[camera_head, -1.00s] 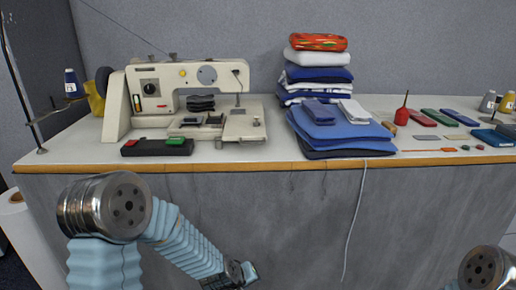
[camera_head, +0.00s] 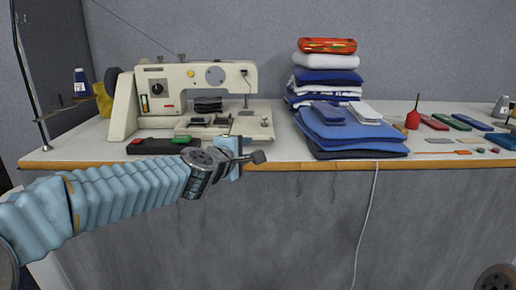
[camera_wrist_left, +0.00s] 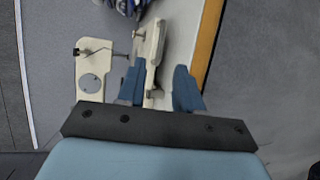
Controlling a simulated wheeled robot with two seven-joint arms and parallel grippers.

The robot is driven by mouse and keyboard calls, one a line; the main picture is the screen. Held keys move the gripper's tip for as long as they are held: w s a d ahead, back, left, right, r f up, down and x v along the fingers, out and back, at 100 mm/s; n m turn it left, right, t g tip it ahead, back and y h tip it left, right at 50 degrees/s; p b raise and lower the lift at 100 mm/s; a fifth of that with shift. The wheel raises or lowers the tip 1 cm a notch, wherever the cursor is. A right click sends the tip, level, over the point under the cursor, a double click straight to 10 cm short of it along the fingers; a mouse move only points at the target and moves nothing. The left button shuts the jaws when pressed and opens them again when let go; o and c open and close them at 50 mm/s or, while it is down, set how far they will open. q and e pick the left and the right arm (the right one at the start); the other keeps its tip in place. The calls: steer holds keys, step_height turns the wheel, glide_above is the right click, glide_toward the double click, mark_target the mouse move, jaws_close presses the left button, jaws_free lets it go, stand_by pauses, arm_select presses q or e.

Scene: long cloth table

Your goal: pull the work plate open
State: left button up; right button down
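The cream sewing machine (camera_head: 190,82) stands at the left of the table. Its work plate (camera_head: 255,125) is the flat cream part with a small knob at the machine's right end. My left gripper (camera_head: 236,160) is at the table's front edge, just in front of the work plate. In the left wrist view the gripper (camera_wrist_left: 160,88) has its two blue fingers apart. The work plate (camera_wrist_left: 151,45) shows beyond them, its near end in the gap, closer to the left finger. I cannot tell whether they touch. My right gripper is not in view.
A black box with red and green buttons (camera_head: 163,146) lies left of my gripper at the front edge. Folded blue cloths (camera_head: 345,135) lie to the right, with a stack of cloths (camera_head: 325,77) behind. A white cable (camera_head: 367,215) hangs down the table front.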

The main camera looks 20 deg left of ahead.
mark_target(259, 143)
arm_select(q)
steer(key=b+x, duration=0.1)
steer(key=x, duration=0.8)
steer(key=shift+w, duration=0.25)
jaws_close()
steer(key=shift+f, duration=0.1)
stand_by(0.9)
